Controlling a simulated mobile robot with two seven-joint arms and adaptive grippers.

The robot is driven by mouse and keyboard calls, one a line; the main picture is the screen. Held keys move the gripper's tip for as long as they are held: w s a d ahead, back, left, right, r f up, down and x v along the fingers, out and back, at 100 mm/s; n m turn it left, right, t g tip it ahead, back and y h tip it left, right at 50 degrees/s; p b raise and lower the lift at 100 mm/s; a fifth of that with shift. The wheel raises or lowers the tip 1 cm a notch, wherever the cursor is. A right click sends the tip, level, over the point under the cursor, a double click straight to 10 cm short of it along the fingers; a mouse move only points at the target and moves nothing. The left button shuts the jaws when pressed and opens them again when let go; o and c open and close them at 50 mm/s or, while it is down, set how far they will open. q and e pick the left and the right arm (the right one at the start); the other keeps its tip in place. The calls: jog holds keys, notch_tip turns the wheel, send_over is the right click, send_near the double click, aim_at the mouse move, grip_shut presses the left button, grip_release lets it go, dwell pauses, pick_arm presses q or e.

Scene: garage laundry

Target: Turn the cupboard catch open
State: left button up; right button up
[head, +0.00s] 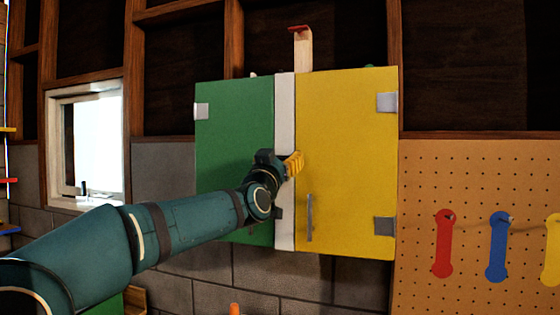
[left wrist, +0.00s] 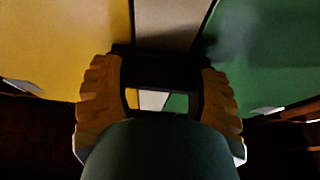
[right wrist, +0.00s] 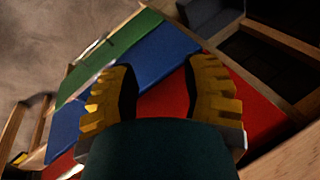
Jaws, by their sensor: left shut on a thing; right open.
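The cupboard has a green door (head: 228,130) on the left and a yellow door (head: 350,140) on the right, both closed, with a white centre strip (head: 285,110) between them. My left gripper (head: 294,164) is at this strip, about halfway up. In the left wrist view its yellow fingers (left wrist: 160,85) stand apart on either side of a dark piece (left wrist: 155,56) across the strip, which looks like the catch. The gripper is shut on it; the catch's exact angle is hard to tell. My right gripper (right wrist: 162,95) is open and empty, away from the cupboard.
A grey handle (head: 310,217) stands upright on the yellow door. A pegboard (head: 470,180) with red, blue and yellow tags is at right, a bright window (head: 98,145) at left. Under my right gripper are green, blue and red panels (right wrist: 150,55) in a wooden frame.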

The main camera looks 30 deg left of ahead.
pick_arm(q)
jog(key=m+h+b, duration=0.1)
jog(key=m, duration=0.2)
jog(key=shift+f+h+b, duration=0.15)
jog(key=shift+h+b, duration=0.2)
jog(key=shift+h, duration=0.05)
jog(key=shift+m, duration=0.8)
jog(key=shift+m+h, duration=0.6)
jog(key=shift+m+h+p, duration=0.4)
jog(key=shift+m+p, duration=0.15)
jog(key=shift+m, duration=0.05)
jog(key=m+h+p, duration=0.1)
jog(key=m+p, duration=0.1)
jog(key=m+g+h+p, duration=0.1)
jog(key=m+p, duration=0.1)
jog(key=m+h+p, duration=0.1)
jog(key=m+p, duration=0.2)
jog(key=shift+r, duration=0.35)
jog(key=m+g+p, duration=0.1)
jog(key=m+p, duration=0.1)
jog(key=m+g+p, duration=0.1)
jog(key=m+p, duration=0.2)
jog(key=shift+f+h, duration=0.1)
jog(key=shift+h, duration=0.3)
jog(key=shift+f+m+g+p, duration=0.15)
jog(key=shift+m+g+p, duration=0.45)
jog(key=shift+m+p, duration=0.95)
